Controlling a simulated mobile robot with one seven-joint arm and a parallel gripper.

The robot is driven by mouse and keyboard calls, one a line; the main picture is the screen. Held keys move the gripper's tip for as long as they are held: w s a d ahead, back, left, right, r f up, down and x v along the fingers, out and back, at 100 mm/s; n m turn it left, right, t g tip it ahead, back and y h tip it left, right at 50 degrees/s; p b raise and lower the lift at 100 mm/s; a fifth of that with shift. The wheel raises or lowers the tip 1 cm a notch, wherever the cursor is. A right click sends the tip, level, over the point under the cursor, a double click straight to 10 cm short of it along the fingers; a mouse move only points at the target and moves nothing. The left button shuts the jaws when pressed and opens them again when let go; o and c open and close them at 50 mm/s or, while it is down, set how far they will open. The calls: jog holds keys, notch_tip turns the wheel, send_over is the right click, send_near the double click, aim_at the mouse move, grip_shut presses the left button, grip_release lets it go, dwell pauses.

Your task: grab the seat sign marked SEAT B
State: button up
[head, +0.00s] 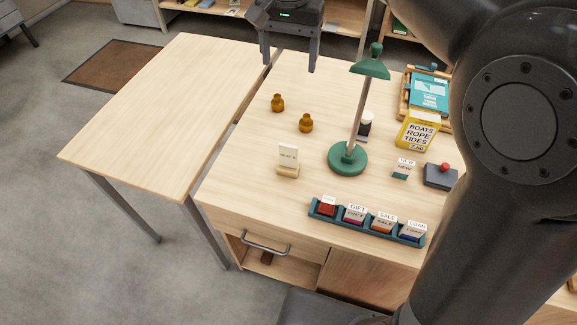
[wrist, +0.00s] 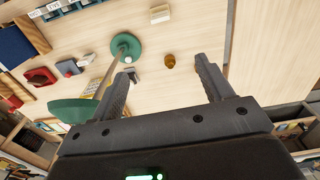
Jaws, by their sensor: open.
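The seat sign (head: 288,156) is a small white card upright in a light wooden base, near the front of the desk, left of the green lamp. Its lettering looks like "SEAT" and a letter too small to read surely. In the wrist view the sign (wrist: 159,14) is at the top edge, beyond the fingers. My gripper (head: 290,62) is open and empty, above the far part of the desk, well apart from the sign. In the wrist view the open fingers (wrist: 164,68) show a brown jar between them, farther off.
Two amber jars (head: 278,103) (head: 306,123) stand between gripper and sign. The tall green lamp (head: 347,158) stands to the right. A stamp tray (head: 315,208) lies at the front, a yellow box (head: 417,132) at the right. The left table (head: 165,110) is bare.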

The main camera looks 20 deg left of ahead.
aim_at(288, 166)
notch_tip(288, 166, down, 32)
jog(key=shift+s+r, duration=0.1)
jog(key=shift+r, duration=0.1)
jog(key=shift+c, duration=0.4)
jog(key=c, duration=1.3)
